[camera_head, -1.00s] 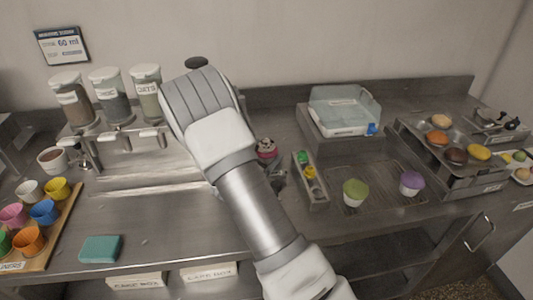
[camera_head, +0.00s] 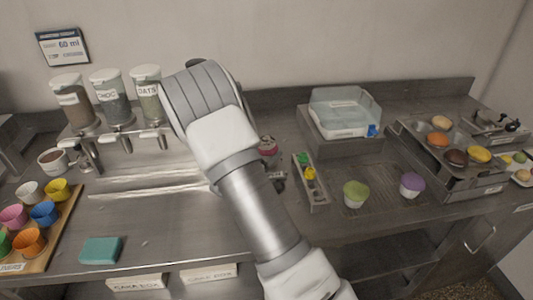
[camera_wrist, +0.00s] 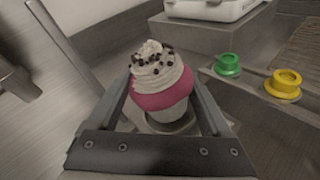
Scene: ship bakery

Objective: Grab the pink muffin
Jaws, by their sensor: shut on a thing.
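The pink muffin (camera_wrist: 162,86) has a pink body, a pale wrapper, and white frosting with dark bits on top. In the wrist view it sits upright between the two fingers of my gripper (camera_wrist: 165,100), which is shut on it. In the head view the muffin (camera_head: 267,145) shows only in part, just right of my arm. My gripper is mostly hidden behind the arm there. I cannot tell whether the muffin touches the counter.
A narrow tray (camera_head: 318,198) with green and yellow pieces stands right of the muffin. Green (camera_head: 355,193) and purple (camera_head: 411,185) muffins stand farther right. A clear bin (camera_head: 345,110) is behind. Dispensers (camera_head: 110,96) stand at the back left. The counter's left middle is clear.

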